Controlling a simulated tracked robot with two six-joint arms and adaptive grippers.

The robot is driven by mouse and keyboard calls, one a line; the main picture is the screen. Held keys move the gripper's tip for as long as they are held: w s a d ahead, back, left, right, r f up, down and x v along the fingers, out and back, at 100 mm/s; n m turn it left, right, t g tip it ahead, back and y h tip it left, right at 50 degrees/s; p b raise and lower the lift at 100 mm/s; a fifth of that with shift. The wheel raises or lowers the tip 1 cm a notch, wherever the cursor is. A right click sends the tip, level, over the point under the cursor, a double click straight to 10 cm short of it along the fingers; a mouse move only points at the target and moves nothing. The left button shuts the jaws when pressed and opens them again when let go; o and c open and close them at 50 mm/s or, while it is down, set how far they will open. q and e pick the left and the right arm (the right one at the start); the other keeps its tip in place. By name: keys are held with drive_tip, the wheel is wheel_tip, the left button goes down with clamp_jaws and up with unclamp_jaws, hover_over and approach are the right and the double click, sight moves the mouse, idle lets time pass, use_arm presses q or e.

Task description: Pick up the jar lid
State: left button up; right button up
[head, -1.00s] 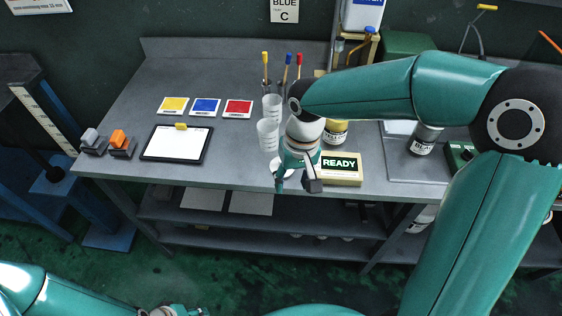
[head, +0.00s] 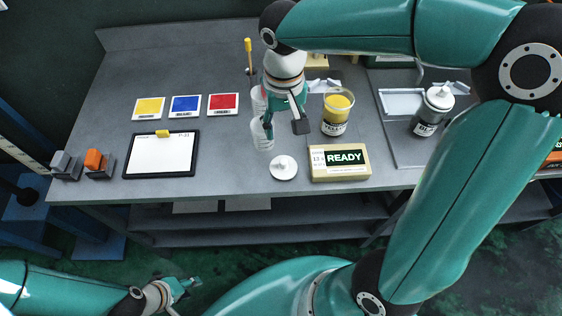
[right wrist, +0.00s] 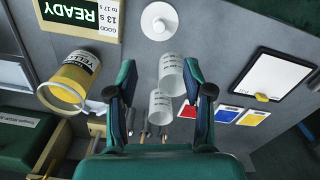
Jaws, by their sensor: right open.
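The jar lid (head: 284,168) is a white disc with a small knob. It lies flat on the grey bench near the front edge, left of the READY box. In the right wrist view the lid (right wrist: 159,20) shows at the top middle. My right gripper (head: 285,130) is open and empty above the bench, behind the lid and apart from it. Its two fingers (right wrist: 160,82) are spread in the right wrist view, with clear beakers seen between them. An open jar of yellow (head: 336,113) stands behind the READY box. My left gripper (head: 184,288) is low in front of the bench; its jaws are too small to judge.
The READY box (head: 341,163) sits right of the lid. Clear beakers (head: 262,136) stand behind it, partly hidden by my right gripper. A tablet (head: 161,155) and coloured cards lie left. The bench left of the lid is clear.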

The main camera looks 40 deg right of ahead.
hover_over(284, 162)
drive_tip(key=f, duration=0.8)
drive_tip(key=shift+w+f, duration=0.15)
drive_tip(key=shift+w, duration=0.2)
drive_tip(key=shift+s+f+p, duration=0.15)
drive_tip(key=shift+f+p, duration=0.1)
drive_tip(key=shift+f, duration=1.3)
drive_tip(key=shift+s+f+p, duration=0.1)
drive_tip(key=shift+f+p, duration=0.1)
drive_tip(key=shift+f, duration=1.3)
drive_tip(key=shift+s, duration=0.1)
clamp_jaws()
